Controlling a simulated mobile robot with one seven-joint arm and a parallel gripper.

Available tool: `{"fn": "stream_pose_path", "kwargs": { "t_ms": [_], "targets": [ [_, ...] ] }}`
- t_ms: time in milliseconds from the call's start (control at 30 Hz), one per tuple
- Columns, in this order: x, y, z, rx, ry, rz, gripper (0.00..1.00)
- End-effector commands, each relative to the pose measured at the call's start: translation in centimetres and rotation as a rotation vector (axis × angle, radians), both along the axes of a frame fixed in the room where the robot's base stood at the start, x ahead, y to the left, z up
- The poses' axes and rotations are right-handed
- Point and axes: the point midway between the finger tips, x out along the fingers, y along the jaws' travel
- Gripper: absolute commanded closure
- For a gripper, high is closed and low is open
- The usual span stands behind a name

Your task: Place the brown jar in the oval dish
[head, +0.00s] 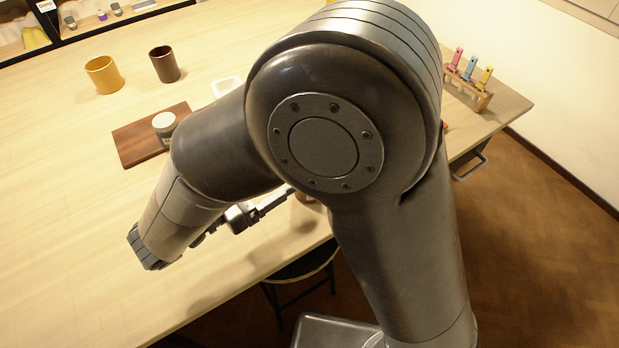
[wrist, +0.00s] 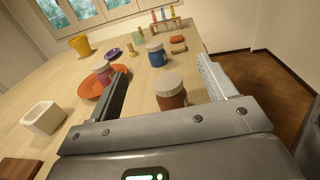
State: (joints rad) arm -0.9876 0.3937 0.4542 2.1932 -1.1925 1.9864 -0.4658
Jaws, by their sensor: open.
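The brown jar (wrist: 171,98) has a pale lid and stands upright on the table in the wrist view. My gripper (wrist: 162,66) is open, with one finger on each side of the jar; I cannot tell if either touches it. An orange dish (wrist: 88,92), which looks oval, lies left of the left finger and is partly hidden by it. A reddish jar with a pale lid (wrist: 102,73) stands in or just behind that dish; I cannot tell which. In the head view my arm hides the dish and most of my gripper.
A blue jar (wrist: 156,56) stands beyond the brown jar. A white square container (wrist: 44,119) is at the left. The table's front left is clear.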

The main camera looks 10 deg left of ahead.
Motion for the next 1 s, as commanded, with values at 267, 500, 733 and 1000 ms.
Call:
{"fn": "stream_pose_path", "kwargs": {
  "t_ms": [267, 500, 733, 1000],
  "targets": [
    [0.0, 0.0, -6.4, -0.002, 0.003, -0.002, 0.23],
    [1.7, -1.5, -7.1, 0.002, -0.001, -0.005, 0.23],
    [4.1, -3.4, -7.0, 0.002, -0.001, -0.004, 0.23],
    [6.5, -5.0, -7.3, 0.001, 0.0, -0.005, 0.23]
  ]
}}
